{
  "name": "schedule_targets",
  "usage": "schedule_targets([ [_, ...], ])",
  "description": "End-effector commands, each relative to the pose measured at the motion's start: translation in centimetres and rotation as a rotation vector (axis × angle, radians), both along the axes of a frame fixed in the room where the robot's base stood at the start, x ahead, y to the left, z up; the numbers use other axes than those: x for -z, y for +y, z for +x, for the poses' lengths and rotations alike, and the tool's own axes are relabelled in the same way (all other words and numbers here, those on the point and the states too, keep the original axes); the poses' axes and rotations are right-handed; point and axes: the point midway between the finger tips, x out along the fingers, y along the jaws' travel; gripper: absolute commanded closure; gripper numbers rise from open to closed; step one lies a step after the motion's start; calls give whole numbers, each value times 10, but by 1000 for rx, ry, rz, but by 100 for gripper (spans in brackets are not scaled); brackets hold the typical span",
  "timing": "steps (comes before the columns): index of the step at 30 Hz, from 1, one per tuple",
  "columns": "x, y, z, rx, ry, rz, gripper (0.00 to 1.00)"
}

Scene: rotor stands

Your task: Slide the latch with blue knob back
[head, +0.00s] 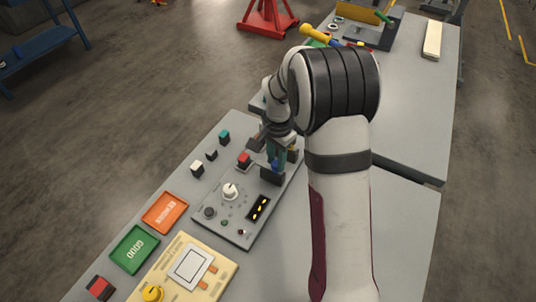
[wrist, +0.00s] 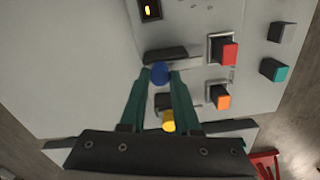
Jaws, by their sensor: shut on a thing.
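The blue knob (wrist: 160,74) of the latch is between the fingertips of my gripper (wrist: 161,80) in the wrist view. The green fingers are shut on it, one on each side. A dark block (wrist: 166,55) lies just beyond the knob, and another dark piece shows between the fingers. A yellow knob (wrist: 169,121) sits nearer the palm, between the fingers, and I cannot tell whether anything touches it. In the head view my gripper (head: 273,160) is down at the far end of the grey control panel (head: 207,240), and the arm hides part of the latch area.
A red button (wrist: 229,53) and an orange button (wrist: 223,102) stand close beside the fingers. The panel has a white dial (head: 230,191) and a lit display (head: 259,208). Orange tray (head: 165,213) and green tray (head: 134,250) lie to the left. The bench at right is mostly clear.

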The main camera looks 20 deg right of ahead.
Motion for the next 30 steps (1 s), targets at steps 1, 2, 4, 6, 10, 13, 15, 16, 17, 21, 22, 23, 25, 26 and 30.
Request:
schedule_targets([
  [1, 0, -3, -2, 2, 4, -2, 100],
  [2, 0, -3, -2, 1, 4, -2, 100],
  [4, 0, -3, -3, 2, 6, -3, 100],
  [6, 0, -3, -3, 2, 7, -4, 100],
  [10, 0, -4, -3, 1, 6, -5, 53],
  [13, 0, -3, -3, 1, 6, -4, 38],
  [15, 0, -3, -2, 1, 6, -3, 38],
  [16, 0, -3, -2, 1, 6, -3, 38],
  [17, 0, -3, -2, 1, 5, -3, 38],
  [21, -1, -2, -2, 1, 5, -3, 38],
  [22, -2, -2, -2, 1, 4, -3, 38],
  [23, -5, -2, -1, 0, 3, -3, 38],
  [25, -15, -2, -1, 1, 0, -4, 38],
  [26, -21, -2, -1, 1, 1, -3, 38],
  [30, -63, -2, -1, 1, -2, -3, 38],
])
